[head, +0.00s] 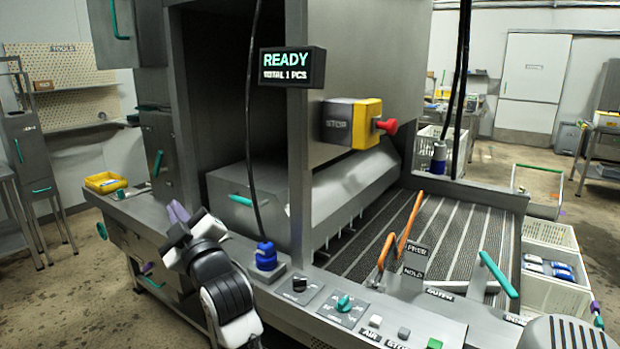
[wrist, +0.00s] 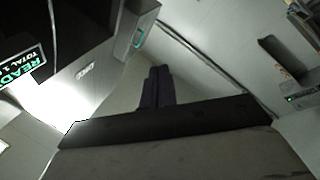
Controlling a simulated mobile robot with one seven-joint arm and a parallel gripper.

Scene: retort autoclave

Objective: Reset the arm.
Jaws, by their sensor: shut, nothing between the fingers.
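My arm rises from the bottom of the head view, over the left front of the machine's ledge. My gripper (head: 178,212) has purple fingers and is partly hidden behind my own white and black wrist. In the wrist view my gripper (wrist: 158,72) shows as two dark fingers side by side, shut, with nothing between them. The fingers point away from the ledge toward open space and the wall. The gripper touches nothing that I can see.
The READY display (head: 292,67) hangs on the machine's post. A blue knob (head: 266,255) with a cable stands right of my wrist. A yellow tray (head: 105,182) sits on the ledge's left end. Orange levers (head: 400,235) and a teal handle (head: 498,273) stick up at right.

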